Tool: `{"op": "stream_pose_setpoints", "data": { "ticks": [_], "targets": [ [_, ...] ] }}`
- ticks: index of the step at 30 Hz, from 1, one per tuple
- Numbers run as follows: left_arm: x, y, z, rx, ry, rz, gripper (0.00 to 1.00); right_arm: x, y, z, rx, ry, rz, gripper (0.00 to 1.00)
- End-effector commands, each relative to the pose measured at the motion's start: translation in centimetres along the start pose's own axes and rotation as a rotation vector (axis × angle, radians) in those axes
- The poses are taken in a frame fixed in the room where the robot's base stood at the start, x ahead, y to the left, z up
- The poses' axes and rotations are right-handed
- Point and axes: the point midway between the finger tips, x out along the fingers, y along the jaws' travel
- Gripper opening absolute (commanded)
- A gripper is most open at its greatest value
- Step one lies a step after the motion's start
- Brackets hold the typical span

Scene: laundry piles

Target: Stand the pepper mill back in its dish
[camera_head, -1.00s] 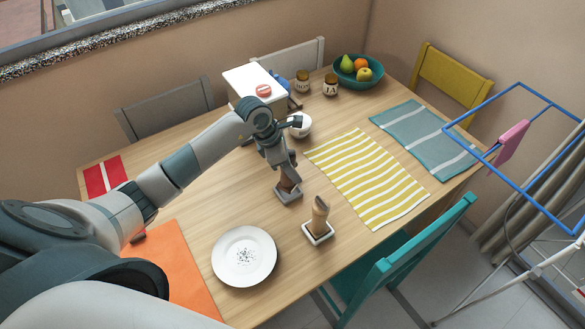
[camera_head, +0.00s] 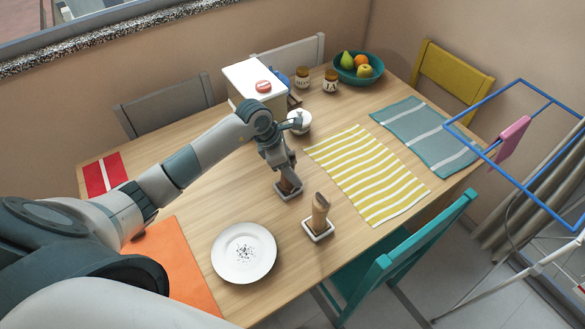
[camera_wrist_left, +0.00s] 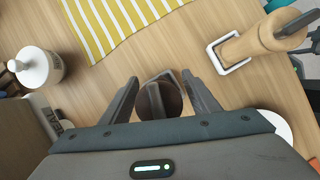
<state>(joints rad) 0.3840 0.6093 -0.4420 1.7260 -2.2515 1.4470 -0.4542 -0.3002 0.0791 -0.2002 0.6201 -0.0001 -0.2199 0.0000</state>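A dark brown pepper mill (camera_head: 289,187) stands about upright in a small grey square dish (camera_head: 288,196) on the table. My left gripper (camera_head: 287,178) is low over it and hides its upper part. In the left wrist view the two fingers (camera_wrist_left: 162,78) lie on either side of the mill (camera_wrist_left: 170,102), with narrow gaps showing beside its top, so they look open around it. The dish rim shows just beyond the mill. A lighter wooden mill (camera_head: 319,212) stands in a white square dish (camera_head: 318,234) to the right. My right gripper is not in view.
A white plate with dark specks (camera_head: 244,272) lies in front. A yellow striped cloth (camera_head: 368,175) is to the right. A white round pot (camera_head: 300,123), a white box (camera_head: 242,82), jars and a fruit bowl (camera_head: 358,78) stand behind. Bare wood lies between plate and mills.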

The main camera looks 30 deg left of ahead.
Motion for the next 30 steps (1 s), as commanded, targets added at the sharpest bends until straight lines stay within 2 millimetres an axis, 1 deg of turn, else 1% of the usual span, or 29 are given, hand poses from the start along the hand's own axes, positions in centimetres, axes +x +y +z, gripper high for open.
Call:
{"op": "stream_pose_setpoints", "data": {
  "ticks": [9, 16, 17, 20, 30],
  "targets": [
    [-0.1, 0.0, 0.0, 0.0, 0.001, 0.0, 0.55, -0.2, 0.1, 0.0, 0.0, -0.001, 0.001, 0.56],
    [-1.2, -0.1, 0.5, -0.001, 0.001, -0.001, 0.55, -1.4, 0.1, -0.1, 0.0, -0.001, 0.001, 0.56],
    [-1.3, 0.1, 0.3, 0.0, 0.001, 0.001, 0.55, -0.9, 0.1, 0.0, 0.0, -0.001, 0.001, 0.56],
    [-2.7, 0.2, 0.2, 0.002, 0.0, 0.004, 0.55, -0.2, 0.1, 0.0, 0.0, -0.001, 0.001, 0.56],
    [-9.1, 0.1, 0.2, 0.002, 0.0, 0.004, 0.55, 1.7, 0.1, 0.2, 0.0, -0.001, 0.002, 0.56]
  ]
}}
